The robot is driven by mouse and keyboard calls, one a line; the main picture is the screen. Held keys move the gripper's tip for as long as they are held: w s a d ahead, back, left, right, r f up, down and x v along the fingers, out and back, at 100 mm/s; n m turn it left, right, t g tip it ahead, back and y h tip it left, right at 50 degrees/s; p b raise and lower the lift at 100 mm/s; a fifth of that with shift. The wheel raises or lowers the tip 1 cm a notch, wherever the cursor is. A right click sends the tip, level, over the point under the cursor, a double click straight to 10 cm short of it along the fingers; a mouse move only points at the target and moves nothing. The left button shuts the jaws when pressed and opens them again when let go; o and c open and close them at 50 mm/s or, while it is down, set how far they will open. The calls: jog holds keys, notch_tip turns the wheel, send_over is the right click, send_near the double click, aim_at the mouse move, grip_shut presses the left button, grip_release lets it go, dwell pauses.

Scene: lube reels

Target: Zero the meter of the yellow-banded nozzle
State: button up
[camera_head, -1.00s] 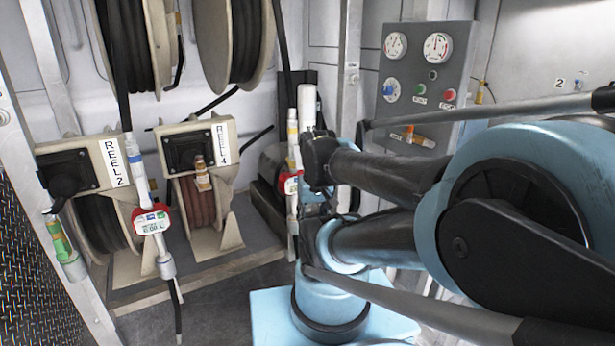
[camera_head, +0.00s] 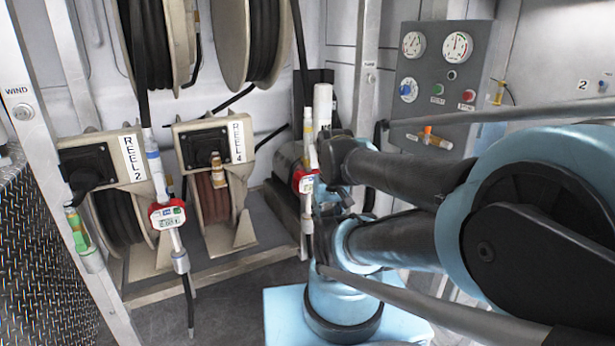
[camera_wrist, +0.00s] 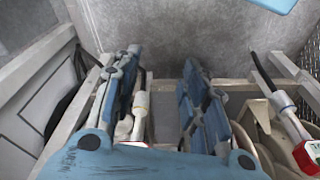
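In the head view the yellow-banded nozzle (camera_head: 308,138) hangs upright at centre. Its red-cased meter (camera_head: 303,182) is partly covered at the right by my arm, and I cannot read its display. In the wrist view a white nozzle part (camera_wrist: 139,108), apparently the same nozzle, shows behind my left finger, partly hidden. My gripper (camera_wrist: 163,62) is open in the wrist view, with blue fingers wide apart and nothing held between them. In the head view my gripper is not clearly visible behind my arm.
A blue-banded nozzle (camera_head: 156,165) with a red meter (camera_head: 167,214) hangs left. A green-banded nozzle (camera_head: 77,230) is at far left. Reels (camera_head: 215,205) stand behind. Open floor (camera_head: 240,300) lies in front.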

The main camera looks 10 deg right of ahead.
grip_shut()
dwell(1.4)
